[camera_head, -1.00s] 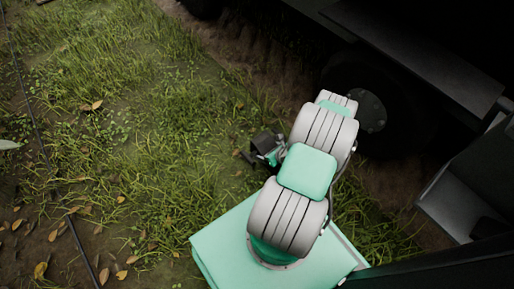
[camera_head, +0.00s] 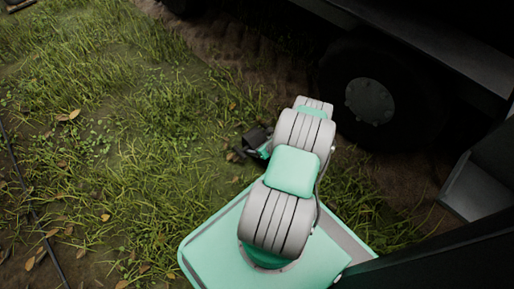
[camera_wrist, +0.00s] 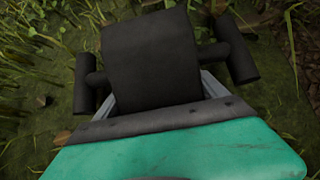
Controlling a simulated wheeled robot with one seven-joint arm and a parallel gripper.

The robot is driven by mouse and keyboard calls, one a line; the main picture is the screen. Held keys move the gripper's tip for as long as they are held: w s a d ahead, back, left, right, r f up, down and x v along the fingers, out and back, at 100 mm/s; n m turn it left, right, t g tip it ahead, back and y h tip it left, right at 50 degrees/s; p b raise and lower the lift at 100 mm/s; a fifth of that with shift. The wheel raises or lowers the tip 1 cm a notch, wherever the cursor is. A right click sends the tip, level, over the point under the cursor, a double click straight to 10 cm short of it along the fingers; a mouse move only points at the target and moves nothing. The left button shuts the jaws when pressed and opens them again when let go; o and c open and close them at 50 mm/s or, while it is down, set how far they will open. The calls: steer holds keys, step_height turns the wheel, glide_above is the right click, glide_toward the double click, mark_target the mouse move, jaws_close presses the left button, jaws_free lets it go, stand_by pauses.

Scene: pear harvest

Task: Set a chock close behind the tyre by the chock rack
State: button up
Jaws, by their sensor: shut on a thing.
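A dark chock (camera_wrist: 150,60) fills the middle of the wrist view, with dark bars sticking out at both sides. My gripper (camera_wrist: 160,100) is shut on it; its grey fingers show at the block's lower sides. In the head view the chock (camera_head: 257,137) hangs over the grass left of my arm, and the gripper is mostly hidden by the arm. A black tyre (camera_head: 412,115) with a grey hub stands at the upper right, apart from the chock. I cannot make out a chock rack for certain.
A dark vehicle body (camera_head: 440,45) overhangs the tyre. A grey angular panel (camera_head: 475,190) stands at the right, below the tyre. Grass (camera_head: 130,140) with scattered leaves is open at the left. A thin dark line (camera_head: 35,200) runs along the ground at the far left.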

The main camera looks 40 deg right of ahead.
steer(key=shift+w, duration=0.1)
steer(key=o, duration=2)
steer(key=shift+r, duration=0.15)
steer(key=p+v, duration=0.5)
steer(key=v, duration=0.7)
steer(key=shift+a, duration=0.1)
steer(key=w+a+r+n+g+y, duration=0.1)
steer(key=w+a+r+n+g, duration=0.1)
steer(key=w+a+r+n, duration=0.35)
steer(key=w+a+r+n+g, duration=0.1)
steer(key=w+a+r+n, duration=0.1)
steer(key=r+n, duration=0.7)
steer(key=w+a+r+n+g+y, duration=0.15)
steer(key=w+a+r+n, duration=0.25)
steer(key=r, duration=0.6)
steer(key=s+a+r+n+g+h, duration=0.1)
steer(key=s+a+r+n+g, duration=0.15)
steer(key=a+r+n, duration=0.65)
steer(key=s+a+r+n+h, duration=0.1)
steer(key=s+a+r+n, duration=0.7)
steer(key=s, duration=0.5)
step_height(320, 180, up, 3)
steer(key=a, duration=0.3)
steer(key=shift+h, duration=0.35)
